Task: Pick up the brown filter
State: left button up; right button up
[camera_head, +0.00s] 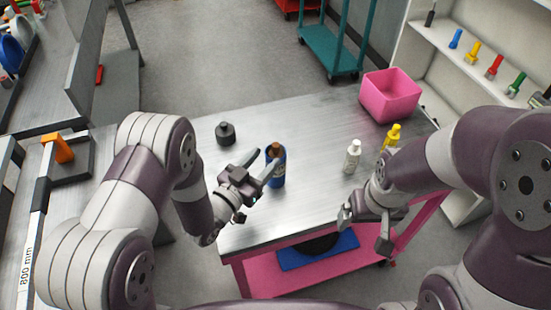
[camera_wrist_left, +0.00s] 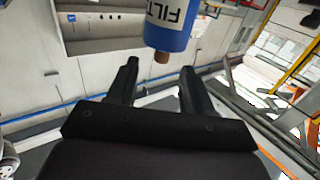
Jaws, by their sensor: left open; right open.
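The brown filter is a blue bottle (camera_head: 278,178) with a brown cap (camera_head: 274,148), upright on the metal-topped table. My left gripper (camera_head: 262,166) is open beside it, its fingers pointing toward it from the left. In the left wrist view the blue body (camera_wrist_left: 170,36) with part of a "FILT" label shows upside down, brown cap downward. It lies just beyond the gap between the open left fingertips (camera_wrist_left: 160,68); its far end is cut off by the frame. My right gripper (camera_head: 364,230) is open and empty over the table's front right edge.
A black bottle (camera_head: 225,133) stands behind and left of the filter. A white bottle (camera_head: 352,157), a yellow bottle (camera_head: 392,136) and a pink bin (camera_head: 390,95) stand to the right. The table's middle (camera_head: 312,140) is clear. A blue tray (camera_head: 320,254) lies on the lower shelf.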

aim_at(278, 144)
pick_arm(q)
jog(key=p+x, duration=0.2)
jog(key=x, duration=0.6)
jog(key=shift+f, duration=0.15)
jog(key=shift+w+f, duration=0.1)
jog(key=shift+w, duration=0.1)
grip_shut()
